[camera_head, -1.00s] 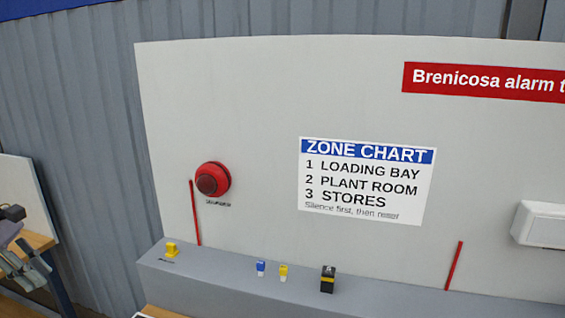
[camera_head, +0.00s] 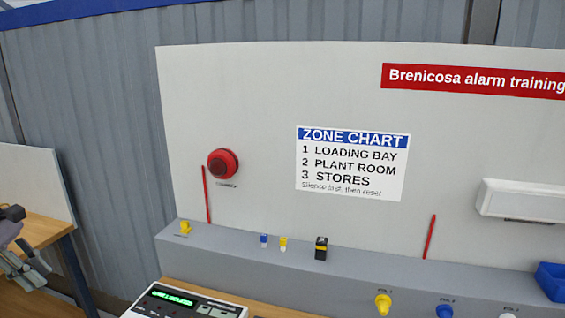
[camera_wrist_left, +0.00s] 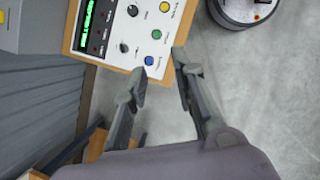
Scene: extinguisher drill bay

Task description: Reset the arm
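My left gripper (camera_head: 24,268) is at the far left edge of the head view, apart from the alarm board. In the left wrist view its two fingers (camera_wrist_left: 160,82) are spread with nothing between them. A white control panel (camera_head: 182,304) with a lit green display is partly in view at the bottom of the head view. In the left wrist view the panel (camera_wrist_left: 125,30) shows dark knobs and yellow, green and blue round controls, just beyond the fingertips. My right gripper is in neither view.
A pale board carries a red sounder (camera_head: 222,163), a zone chart (camera_head: 352,165) and a white box (camera_head: 525,201). A grey ledge below holds small yellow, blue and black items (camera_head: 321,248). A blue bin (camera_head: 553,281) is at right. A wooden bench (camera_head: 40,232) is at left.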

